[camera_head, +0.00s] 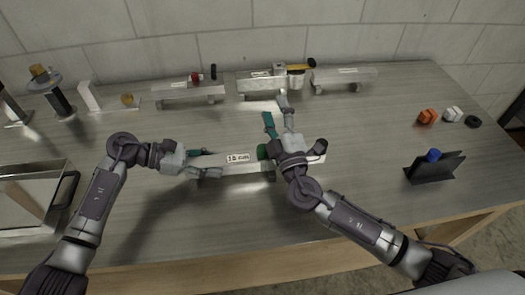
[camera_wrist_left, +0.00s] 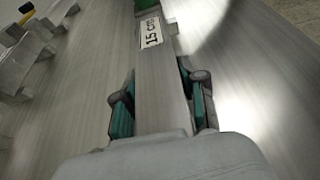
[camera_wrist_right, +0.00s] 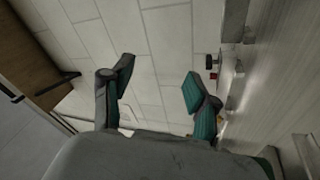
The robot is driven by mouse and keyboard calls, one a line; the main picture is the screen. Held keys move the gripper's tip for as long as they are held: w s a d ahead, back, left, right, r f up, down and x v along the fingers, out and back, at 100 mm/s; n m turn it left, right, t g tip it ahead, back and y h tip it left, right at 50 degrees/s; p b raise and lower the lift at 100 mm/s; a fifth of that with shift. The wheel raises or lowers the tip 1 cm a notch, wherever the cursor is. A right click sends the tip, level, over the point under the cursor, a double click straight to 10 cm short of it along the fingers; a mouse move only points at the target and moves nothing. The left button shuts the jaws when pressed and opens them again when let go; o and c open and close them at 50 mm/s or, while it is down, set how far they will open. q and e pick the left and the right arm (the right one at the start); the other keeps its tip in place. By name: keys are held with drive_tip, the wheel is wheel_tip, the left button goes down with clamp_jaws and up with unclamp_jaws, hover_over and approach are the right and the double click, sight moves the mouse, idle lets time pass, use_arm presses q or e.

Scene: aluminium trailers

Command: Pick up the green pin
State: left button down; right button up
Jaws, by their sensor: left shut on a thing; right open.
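The green pin (camera_head: 263,152) is a dark green cylinder at the right part of a labelled aluminium trailer (camera_head: 237,168), beside my right wrist, which partly hides that end. A bit of green pin also shows at the top of the left wrist view (camera_wrist_left: 145,4), beyond the label. My left gripper (camera_head: 205,163) is shut on the trailer's left end, one finger on each side of the bar (camera_wrist_left: 158,85). My right gripper (camera_head: 277,114) is open and empty, above the table just beyond the pin, with its fingers pointing toward the back wall. Nothing is between its fingers in the right wrist view (camera_wrist_right: 160,80).
More trailers stand along the back: one with a red part (camera_head: 190,88), one with a yellow-topped part (camera_head: 270,82), and one plain (camera_head: 343,78). Orange and white pieces (camera_head: 427,117) lie at right, near a dark stand with a blue part (camera_head: 434,170). A metal box (camera_head: 30,200) is at left.

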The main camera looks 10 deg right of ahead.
drive_tip(key=s+a+f+m, duration=0.1)
drive_tip(key=s+a+m, duration=0.4)
drive_tip(key=s+a, duration=0.55)
drive_tip(key=m+g+h, duration=0.4)
drive_tip(key=m+h, duration=0.4)
drive_tip(key=m, duration=0.4)
approach(262, 154)
drive_tip(key=shift+s+a+r, duration=0.1)
drive_tip(key=shift+s+r, duration=0.05)
drive_tip(key=shift+r, duration=0.35)
drive_tip(key=shift+w+m, duration=0.3)
drive_tip(key=shift+m, duration=0.1)
drive_tip(key=x, duration=0.6)
drive_tip(key=shift+s, duration=0.1)
drive_tip(key=shift+f+x, duration=0.15)
drive_tip(key=shift+x, duration=0.75)
drive_tip(key=shift+f+x, duration=0.2)
drive_tip(key=shift+x, duration=0.7)
drive_tip(key=shift+f+x, duration=0.15)
drive_tip(key=shift+x, duration=0.75)
clamp_jaws()
wheel_tip(262, 154, up, 10)
drive_tip(key=shift+r, duration=0.1)
use_arm(q)
drive_tip(key=c, duration=0.6)
unclamp_jaws()
drive_tip(key=shift+a, duration=0.15)
